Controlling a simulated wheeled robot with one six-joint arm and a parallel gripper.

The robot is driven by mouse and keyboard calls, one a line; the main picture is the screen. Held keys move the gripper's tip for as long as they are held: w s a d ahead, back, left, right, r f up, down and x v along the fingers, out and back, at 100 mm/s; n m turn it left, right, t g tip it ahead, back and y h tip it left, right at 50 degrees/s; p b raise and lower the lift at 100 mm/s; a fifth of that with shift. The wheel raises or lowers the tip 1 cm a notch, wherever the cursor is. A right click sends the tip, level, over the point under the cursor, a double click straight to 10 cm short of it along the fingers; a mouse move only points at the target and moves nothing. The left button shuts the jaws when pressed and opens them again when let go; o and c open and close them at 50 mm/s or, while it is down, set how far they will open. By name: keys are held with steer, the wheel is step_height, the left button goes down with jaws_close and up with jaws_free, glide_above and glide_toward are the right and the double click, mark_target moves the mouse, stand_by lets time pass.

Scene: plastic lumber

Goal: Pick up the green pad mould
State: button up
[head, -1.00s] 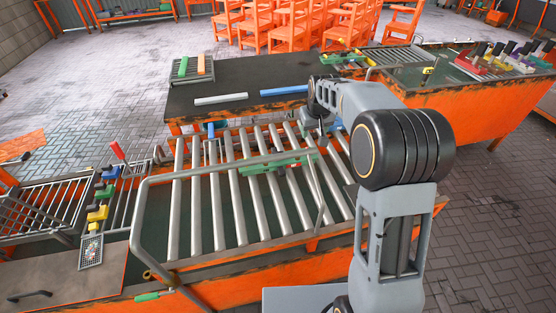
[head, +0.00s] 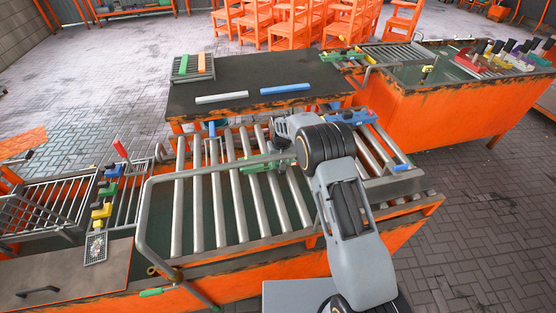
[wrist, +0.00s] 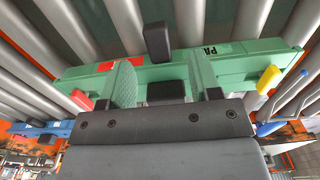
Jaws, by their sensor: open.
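The green pad mould (head: 254,167) lies on the roller conveyor in the head view, partly hidden behind my arm. In the wrist view the green pad mould (wrist: 232,66) runs across the picture, with a "PA" label, a black knob near its middle, and a red and a yellow part near its ends. My gripper (wrist: 160,72) is open, its two fingers apart and pointing at the middle of the mould. The knob shows between the fingers. Whether the fingers touch the mould I cannot tell. In the head view the gripper is mostly hidden by my arm.
A blue mould (head: 350,117) lies on the rollers to the right of the green one. A dark table (head: 250,78) behind holds white and blue bars. Several bare rollers lie left of the mould.

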steer(key=shift+d+f+p, duration=0.1)
steer(key=shift+f+p, duration=0.3)
steer(key=shift+f, duration=1.5)
jaws_close()
steer(key=shift+w+r, duration=0.1)
steer(key=shift+r, duration=0.05)
